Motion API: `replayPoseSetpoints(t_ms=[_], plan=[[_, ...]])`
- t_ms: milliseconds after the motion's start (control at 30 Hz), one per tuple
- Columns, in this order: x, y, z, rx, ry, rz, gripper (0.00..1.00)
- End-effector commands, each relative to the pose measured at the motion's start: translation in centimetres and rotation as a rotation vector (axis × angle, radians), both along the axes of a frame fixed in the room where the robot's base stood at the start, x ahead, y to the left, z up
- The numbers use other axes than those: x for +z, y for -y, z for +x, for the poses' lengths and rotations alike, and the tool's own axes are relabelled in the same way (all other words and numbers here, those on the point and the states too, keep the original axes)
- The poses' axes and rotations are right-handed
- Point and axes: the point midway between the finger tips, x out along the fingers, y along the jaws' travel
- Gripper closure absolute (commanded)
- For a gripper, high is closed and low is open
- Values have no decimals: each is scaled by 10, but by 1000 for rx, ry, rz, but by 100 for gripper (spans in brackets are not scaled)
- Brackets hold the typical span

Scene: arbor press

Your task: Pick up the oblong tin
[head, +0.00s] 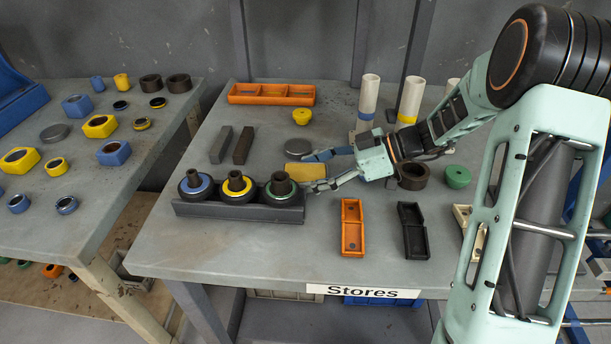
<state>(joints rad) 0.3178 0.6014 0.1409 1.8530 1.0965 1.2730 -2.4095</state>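A yellow, oblong, low block that looks like the oblong tin (299,172) lies on the Stores table, behind the right end of a dark three-place holder. My gripper (309,171) reaches in from the right with its fingers spread. One finger is on the far side of the tin and the other on its near side. A gap seems to show between the fingers and the tin; whether either finger touches it, I cannot tell. The fingers partly hide the tin's right end.
The dark holder (240,212) with three ringed plugs stands close in front. A grey round tin (298,145) and a yellow knob (302,116) lie behind. White tubes (369,95), a dark ring (413,176) and an orange open box (352,240) are to the right.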

Motion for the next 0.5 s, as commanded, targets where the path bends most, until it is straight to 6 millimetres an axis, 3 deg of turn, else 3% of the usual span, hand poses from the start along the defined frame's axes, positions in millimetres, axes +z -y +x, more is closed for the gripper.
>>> replayPoseSetpoints(t_ms=[100,500], plan=[[0,-1,-1,2,-1,1,40],[0,-1,-1,2,-2,1,84]])
